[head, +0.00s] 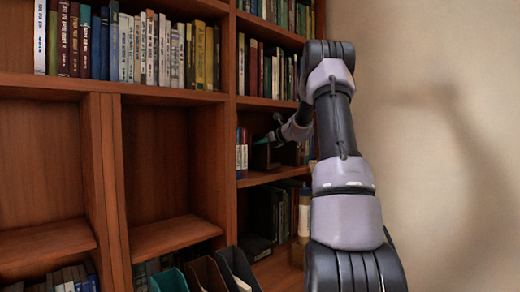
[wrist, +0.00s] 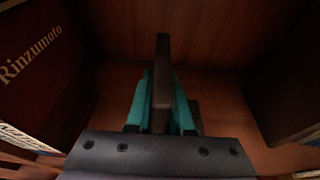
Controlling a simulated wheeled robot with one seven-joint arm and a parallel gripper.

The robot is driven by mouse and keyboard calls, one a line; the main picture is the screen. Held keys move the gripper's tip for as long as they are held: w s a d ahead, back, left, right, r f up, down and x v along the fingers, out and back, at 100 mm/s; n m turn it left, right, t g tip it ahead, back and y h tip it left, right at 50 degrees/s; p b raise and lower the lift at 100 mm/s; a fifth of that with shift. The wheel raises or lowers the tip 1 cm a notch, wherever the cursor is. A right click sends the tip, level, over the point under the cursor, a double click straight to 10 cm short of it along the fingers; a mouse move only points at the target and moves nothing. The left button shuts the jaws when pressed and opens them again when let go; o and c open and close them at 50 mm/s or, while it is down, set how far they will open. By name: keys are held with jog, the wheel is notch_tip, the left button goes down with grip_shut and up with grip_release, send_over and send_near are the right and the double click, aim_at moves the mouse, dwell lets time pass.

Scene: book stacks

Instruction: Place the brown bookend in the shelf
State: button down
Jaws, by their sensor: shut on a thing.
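The brown bookend (wrist: 162,62) stands upright between the teal fingers of my gripper (wrist: 160,98) in the wrist view. The fingers press on it from both sides. It is inside a wooden shelf compartment, with a dark red book lettered "Rinzumoto" (wrist: 38,62) to the left and a dark book-like block (wrist: 285,95) to the right. Whether its base touches the shelf board is unclear. In the head view my arm reaches into the right bookcase's middle compartment, over its shelf board (head: 262,178). The gripper there is small and partly hidden by shade and my arm.
Small books (head: 241,152) stand at the compartment's left side. The shelf above (head: 270,101) is close over my arm. Upright file holders (head: 205,274) stand low in front of the bookcase. A bare wall (head: 450,100) is at the right. Empty compartments (head: 165,160) are at the left.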

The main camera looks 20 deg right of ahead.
jog(key=shift+f, duration=0.55)
jog(key=shift+w+f, duration=0.2)
jog(key=shift+f, duration=0.05)
jog(key=shift+f, duration=0.15)
jog(key=c, duration=0.8)
grip_release()
jog(key=shift+f, duration=0.1)
